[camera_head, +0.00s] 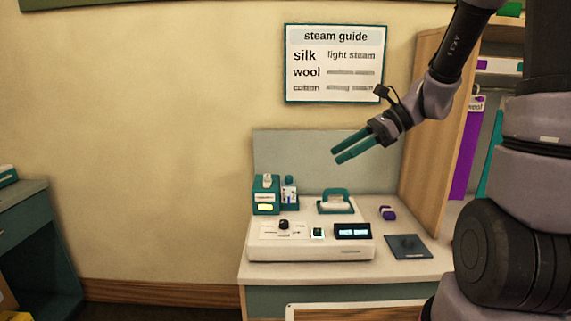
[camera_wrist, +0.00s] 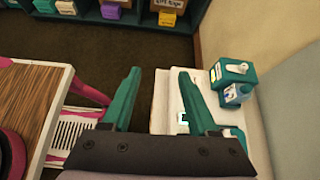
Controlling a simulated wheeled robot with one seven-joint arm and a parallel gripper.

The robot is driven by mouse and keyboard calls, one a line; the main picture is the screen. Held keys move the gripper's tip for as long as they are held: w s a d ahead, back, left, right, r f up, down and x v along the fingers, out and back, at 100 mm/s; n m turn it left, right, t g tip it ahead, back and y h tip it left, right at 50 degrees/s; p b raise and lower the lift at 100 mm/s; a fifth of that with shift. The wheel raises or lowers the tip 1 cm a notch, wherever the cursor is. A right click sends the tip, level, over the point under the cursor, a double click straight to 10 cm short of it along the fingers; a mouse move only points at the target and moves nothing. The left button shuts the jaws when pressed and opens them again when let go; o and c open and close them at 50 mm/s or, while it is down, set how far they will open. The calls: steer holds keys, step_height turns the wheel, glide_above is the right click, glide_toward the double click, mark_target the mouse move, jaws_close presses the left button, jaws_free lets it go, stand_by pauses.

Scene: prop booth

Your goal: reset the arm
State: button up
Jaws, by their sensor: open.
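My gripper (camera_head: 347,147) has two teal fingers, held apart, with nothing between them. In the head view it hangs in the air above the counter, in front of the grey back panel and below the steam guide sign. My arm comes in from the upper right. In the wrist view the gripper (camera_wrist: 158,84) shows its open fingers over the dark floor and the edge of the white steam station (camera_head: 290,248). The station carries a black knob, small switch and dark display.
A teal box (camera_head: 265,196), a bottle (camera_head: 289,193) and a teal-handled iron (camera_head: 335,202) stand at the station's back. A purple item (camera_head: 387,213) and a dark pad (camera_head: 408,247) lie on the counter. A wooden shelf unit (camera_head: 430,130) stands right.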

steer(key=s+d+r+n+t+h, duration=0.7)
steer(key=s+d+r+n+h, duration=0.2)
steer(key=s+d+r+n, duration=0.1)
step_height(320, 180, up, 2)
steer(key=d+n, duration=0.1)
steer(key=n, duration=0.2)
steer(key=shift+s+r+n, duration=0.15)
steer(key=shift+s+n, duration=0.1)
steer(key=shift+n, duration=0.05)
stand_by(1.2)
